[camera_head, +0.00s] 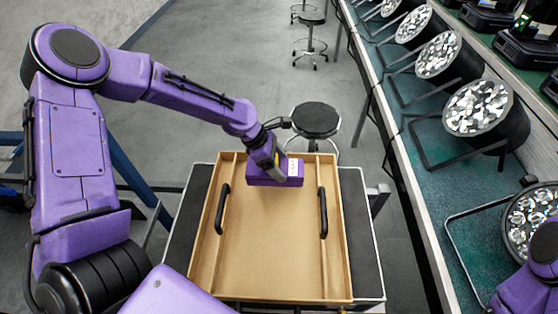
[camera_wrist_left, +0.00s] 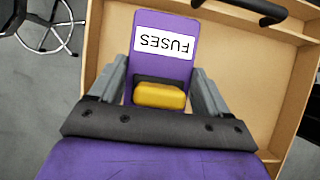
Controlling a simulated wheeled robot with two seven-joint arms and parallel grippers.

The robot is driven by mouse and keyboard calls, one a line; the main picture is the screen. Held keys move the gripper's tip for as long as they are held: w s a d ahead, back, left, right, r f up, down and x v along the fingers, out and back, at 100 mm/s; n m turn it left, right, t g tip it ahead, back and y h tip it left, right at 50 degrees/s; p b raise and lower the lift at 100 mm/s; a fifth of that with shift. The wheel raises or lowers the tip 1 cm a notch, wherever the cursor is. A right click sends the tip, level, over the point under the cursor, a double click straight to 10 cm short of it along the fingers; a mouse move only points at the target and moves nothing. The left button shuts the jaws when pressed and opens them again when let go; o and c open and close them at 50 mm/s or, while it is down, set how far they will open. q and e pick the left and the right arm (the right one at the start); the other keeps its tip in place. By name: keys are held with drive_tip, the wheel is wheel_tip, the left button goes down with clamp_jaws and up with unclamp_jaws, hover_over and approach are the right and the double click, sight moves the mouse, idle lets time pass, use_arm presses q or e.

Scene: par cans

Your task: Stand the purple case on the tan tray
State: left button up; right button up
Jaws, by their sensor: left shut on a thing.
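The purple case (camera_head: 289,181) has a white label; in the left wrist view the case (camera_wrist_left: 162,72) reads "FUSES" upside down and has a yellow part at its near end. My left gripper (camera_head: 280,174) is shut on it, with one finger on each side. The case is over the far part of the tan tray (camera_head: 270,248); I cannot tell whether it touches the tray floor. The tray also shows in the left wrist view (camera_wrist_left: 240,75), around the case. My right gripper is out of view; only a bit of purple arm shows at the right edge.
The tray has two black handles (camera_head: 323,212) and sits on a dark-topped stand (camera_head: 362,240). Its middle and near part are clear. A black stool (camera_head: 315,119) stands just behind. A long bench (camera_head: 440,175) with several par cans (camera_head: 478,107) runs along the right.

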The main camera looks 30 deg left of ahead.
use_arm(q)
drive_tip(key=s+f+b, duration=0.2)
drive_tip(key=b, duration=0.1)
drive_tip(key=shift+f, duration=0.4)
drive_tip(key=f, duration=0.1)
drive_tip(key=w+f+b, duration=0.1)
drive_tip(key=shift+w+f, duration=0.2)
drive_tip(key=shift+f, duration=0.25)
drive_tip(key=shift+s, duration=0.4)
drive_tip(key=shift+w, duration=0.1)
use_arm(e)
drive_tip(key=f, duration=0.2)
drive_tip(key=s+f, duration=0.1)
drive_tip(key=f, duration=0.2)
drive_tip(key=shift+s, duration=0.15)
use_arm(q)
drive_tip(key=shift+w, duration=0.1)
drive_tip(key=shift+f, duration=0.35)
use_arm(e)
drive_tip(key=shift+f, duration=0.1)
use_arm(q)
drive_tip(key=o, duration=1.7)
